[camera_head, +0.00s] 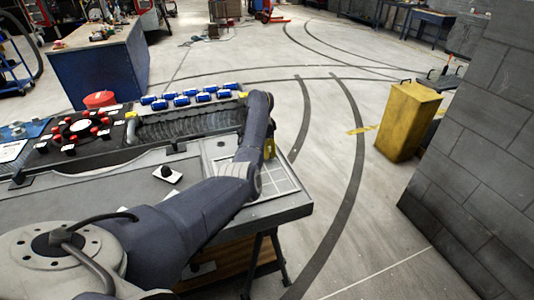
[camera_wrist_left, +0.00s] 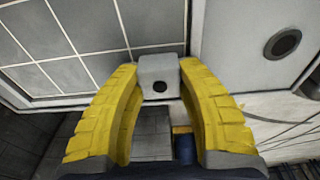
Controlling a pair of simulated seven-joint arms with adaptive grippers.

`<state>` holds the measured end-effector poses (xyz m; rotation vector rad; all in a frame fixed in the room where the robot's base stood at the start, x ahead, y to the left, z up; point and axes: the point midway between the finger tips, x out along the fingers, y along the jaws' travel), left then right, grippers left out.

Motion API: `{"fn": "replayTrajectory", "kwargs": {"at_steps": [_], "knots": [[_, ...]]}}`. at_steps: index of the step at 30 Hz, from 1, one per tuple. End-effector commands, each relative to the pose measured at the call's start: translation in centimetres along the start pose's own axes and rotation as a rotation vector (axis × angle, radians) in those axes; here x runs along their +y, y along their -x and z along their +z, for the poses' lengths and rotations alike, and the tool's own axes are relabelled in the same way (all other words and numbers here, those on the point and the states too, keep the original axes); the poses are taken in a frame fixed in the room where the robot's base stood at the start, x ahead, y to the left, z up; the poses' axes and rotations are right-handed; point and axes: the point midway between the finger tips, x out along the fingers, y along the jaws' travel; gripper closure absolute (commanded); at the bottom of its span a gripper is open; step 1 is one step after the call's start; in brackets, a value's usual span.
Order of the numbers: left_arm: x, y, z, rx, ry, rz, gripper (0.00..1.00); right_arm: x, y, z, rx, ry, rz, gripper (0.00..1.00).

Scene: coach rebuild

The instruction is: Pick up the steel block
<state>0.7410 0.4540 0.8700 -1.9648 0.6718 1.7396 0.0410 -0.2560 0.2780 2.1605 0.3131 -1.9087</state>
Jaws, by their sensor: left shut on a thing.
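The steel block (camera_wrist_left: 158,68) is a small grey block with a dark round hole, in the middle of the left wrist view. The two yellow ribbed fingers of my left gripper (camera_wrist_left: 158,80) are on either side of it, shut on it. In the head view, a bit of yellow of my left gripper (camera_head: 268,149) shows past my arm, over the right end of the workbench. My arm hides the block there. I cannot tell whether the block touches the surface below. My right gripper is in neither view.
The workbench (camera_head: 110,190) holds a row of blue cylinders (camera_head: 190,97), a panel with red knobs (camera_head: 80,127) and a white-lined grid panel (camera_head: 282,180). A yellow box (camera_head: 405,120) stands on the floor to the right, near a grey block wall (camera_head: 480,150).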

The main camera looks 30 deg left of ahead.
Motion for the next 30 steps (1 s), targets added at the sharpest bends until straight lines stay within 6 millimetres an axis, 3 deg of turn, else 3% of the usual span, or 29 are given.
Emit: {"fn": "replayTrajectory", "kwargs": {"at_steps": [11,17,23,30], "knots": [[0.0,0.1,0.0,0.000,0.000,0.000,1.00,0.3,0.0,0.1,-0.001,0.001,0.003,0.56],[-0.1,1.5,-0.2,0.001,-0.001,-0.003,1.00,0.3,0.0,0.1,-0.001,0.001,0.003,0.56],[-0.1,5.3,-0.7,0.003,0.000,-0.005,1.00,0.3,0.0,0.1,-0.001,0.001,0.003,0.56],[-0.1,11.5,-1.4,0.003,0.002,-0.005,1.00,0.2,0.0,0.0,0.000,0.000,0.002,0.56]]}}
